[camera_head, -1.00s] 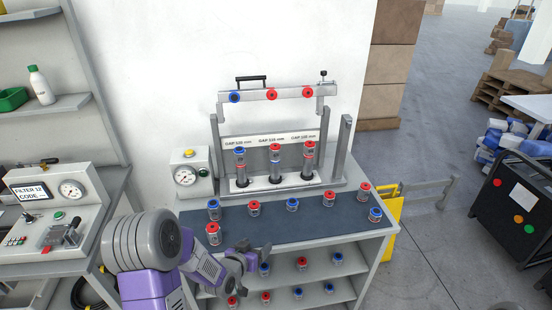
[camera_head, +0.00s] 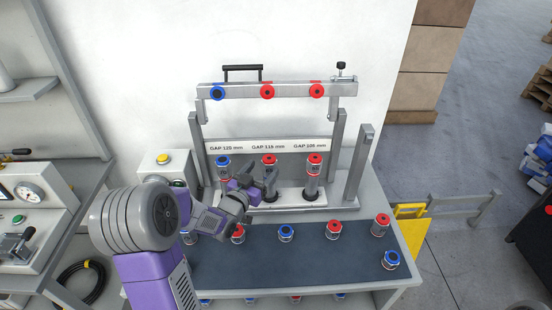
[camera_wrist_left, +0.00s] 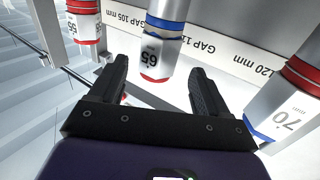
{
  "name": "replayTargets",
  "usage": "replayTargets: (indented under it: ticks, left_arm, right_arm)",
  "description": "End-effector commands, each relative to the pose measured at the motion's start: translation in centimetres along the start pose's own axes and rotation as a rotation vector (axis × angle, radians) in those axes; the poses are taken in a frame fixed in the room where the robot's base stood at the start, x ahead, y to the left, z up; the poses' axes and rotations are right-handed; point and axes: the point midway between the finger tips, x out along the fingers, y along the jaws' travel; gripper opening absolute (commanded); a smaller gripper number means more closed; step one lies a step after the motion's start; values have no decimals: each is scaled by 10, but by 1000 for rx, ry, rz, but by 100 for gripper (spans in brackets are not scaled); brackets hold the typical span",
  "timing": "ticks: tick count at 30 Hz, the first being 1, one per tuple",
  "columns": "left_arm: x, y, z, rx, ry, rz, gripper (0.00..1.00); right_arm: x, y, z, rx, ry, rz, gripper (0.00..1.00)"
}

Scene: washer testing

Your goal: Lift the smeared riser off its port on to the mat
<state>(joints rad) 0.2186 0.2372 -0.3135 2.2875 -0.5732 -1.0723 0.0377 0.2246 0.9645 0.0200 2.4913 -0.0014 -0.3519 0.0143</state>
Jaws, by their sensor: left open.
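Three upright risers stand in the fixture in the head view: a blue-topped left riser (camera_head: 222,161), a red-topped middle riser (camera_head: 269,160) and a red-topped right riser (camera_head: 314,160). I cannot make out a smear on any. My left gripper (camera_head: 262,180) is open at the middle riser, partly covering it. In the left wrist view, the gripper (camera_wrist_left: 157,78) has a riser marked 65 (camera_wrist_left: 160,50) between and just beyond its fingers, with no clear contact. Risers marked 55 (camera_wrist_left: 85,25) and 70 (camera_wrist_left: 285,100) flank it. The dark blue mat (camera_head: 320,262) lies in front.
Several short red- or blue-topped pieces stand on the mat, including a blue one (camera_head: 286,233) and a red one (camera_head: 334,230). A crossbar (camera_head: 290,90) spans above the risers. A metal post (camera_head: 357,165) stands right of them. Bare mat shows toward the front.

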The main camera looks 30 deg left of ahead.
Motion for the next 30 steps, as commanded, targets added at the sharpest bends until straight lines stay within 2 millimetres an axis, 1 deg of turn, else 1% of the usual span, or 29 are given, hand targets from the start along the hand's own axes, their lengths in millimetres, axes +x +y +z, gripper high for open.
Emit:
replayTargets:
  ticks: [1,5,12,16,23,30]
  left_arm:
    - [6,1,1,0,0,3,77]
    - [21,2,2,0,-2,3,77]
    - [56,3,5,1,-2,2,77]
    - [64,4,5,0,-2,2,77]
    - [65,4,4,0,-3,2,77]
    - [65,3,4,0,-3,2,40]
  right_arm:
    - [0,0,0,1,0,0,44]
    - [1,1,0,1,0,0,44]
    - [4,2,0,1,1,0,44]
    - [4,2,-1,0,1,0,44]
    - [4,2,-1,0,1,0,44]
    - [4,2,0,0,1,0,44]
